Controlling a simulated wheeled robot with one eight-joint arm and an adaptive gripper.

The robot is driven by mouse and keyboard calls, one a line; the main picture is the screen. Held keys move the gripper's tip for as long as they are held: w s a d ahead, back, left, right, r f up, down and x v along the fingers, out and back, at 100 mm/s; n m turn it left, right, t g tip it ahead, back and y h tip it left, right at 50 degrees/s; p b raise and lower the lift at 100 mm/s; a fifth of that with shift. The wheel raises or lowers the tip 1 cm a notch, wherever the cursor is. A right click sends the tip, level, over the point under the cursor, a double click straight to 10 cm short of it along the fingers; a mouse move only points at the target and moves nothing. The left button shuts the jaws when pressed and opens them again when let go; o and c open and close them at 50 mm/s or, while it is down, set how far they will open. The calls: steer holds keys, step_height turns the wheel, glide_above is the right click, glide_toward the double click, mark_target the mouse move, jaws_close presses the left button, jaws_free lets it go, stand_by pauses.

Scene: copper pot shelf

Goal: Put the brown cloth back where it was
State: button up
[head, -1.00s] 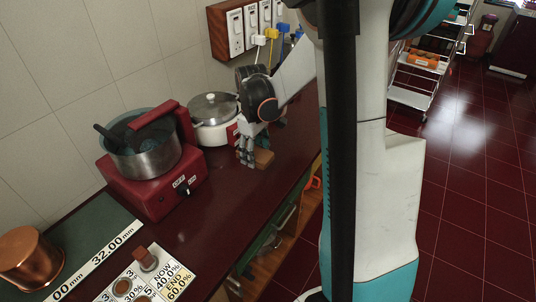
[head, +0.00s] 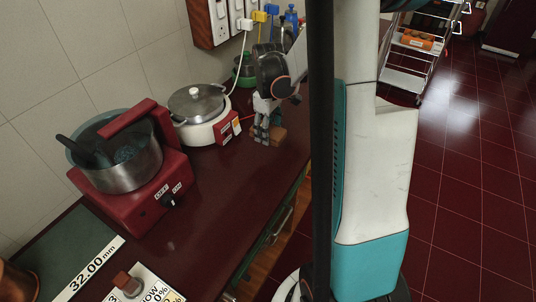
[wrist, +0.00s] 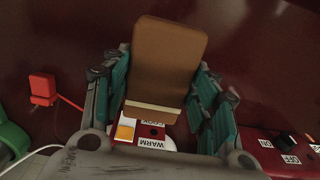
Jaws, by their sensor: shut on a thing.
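The brown cloth (wrist: 168,50) looks like a flat folded block with a pale edge in the wrist view. It sits between the two teal-lined fingers of my gripper (wrist: 162,75), which is shut on it. In the head view, my gripper (head: 265,130) points down at the counter, right of the white and red cooker, with the brown cloth (head: 278,136) showing beside its fingers. I cannot tell whether the cloth touches the counter.
The cooker (head: 197,106) with its metal lid stands left of my gripper. A red burner (head: 150,190) with a steel pot (head: 120,160) is nearer. A green pot (head: 244,72) is behind. The dark red counter (head: 215,200) is clear in front, up to its right edge.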

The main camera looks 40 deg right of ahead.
mark_target(268, 157)
step_height(268, 157, down, 10)
steer(key=b, duration=0.2)
steer(key=shift+b, duration=0.35)
steer(key=o, duration=1)
steer(key=shift+f, duration=0.1)
steer(key=shift+o, duration=0.2)
step_height(268, 157, up, 12)
steer(key=p, duration=0.3)
steer(key=shift+p, duration=0.35)
steer(key=shift+r, duration=0.2)
